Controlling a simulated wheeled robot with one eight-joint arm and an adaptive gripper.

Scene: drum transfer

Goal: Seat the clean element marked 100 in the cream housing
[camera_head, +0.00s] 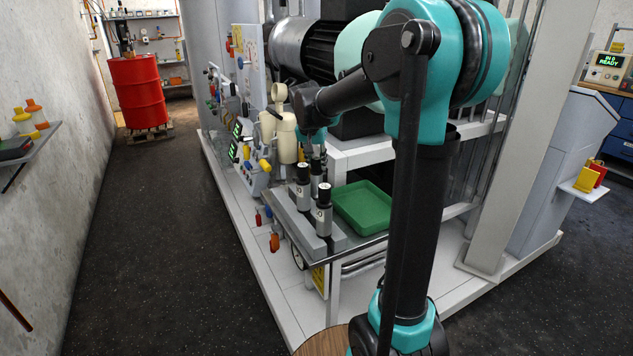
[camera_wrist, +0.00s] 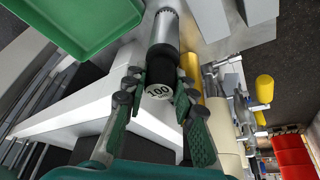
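The element marked 100 (camera_wrist: 164,50) has a metallic body and a black cap with a round white label. In the wrist view my gripper (camera_wrist: 160,88) has its green fingers close on both sides of this cap and looks shut on it. In the head view my gripper (camera_head: 315,143) is above the rear of the grey rack, with an element (camera_head: 317,176) below it; I cannot tell whether its foot is clear of the rack. The cream housing (camera_head: 286,138) stands to the left, its cream lid (camera_head: 279,93) raised. The housing's inside is hidden.
Two similar elements (camera_head: 303,187) (camera_head: 324,211) stand upright at the front of the rack. An empty green tray (camera_head: 362,207) lies to the right. A panel with coloured valves (camera_head: 250,162) is beside the housing. A red drum (camera_head: 138,91) stands far back.

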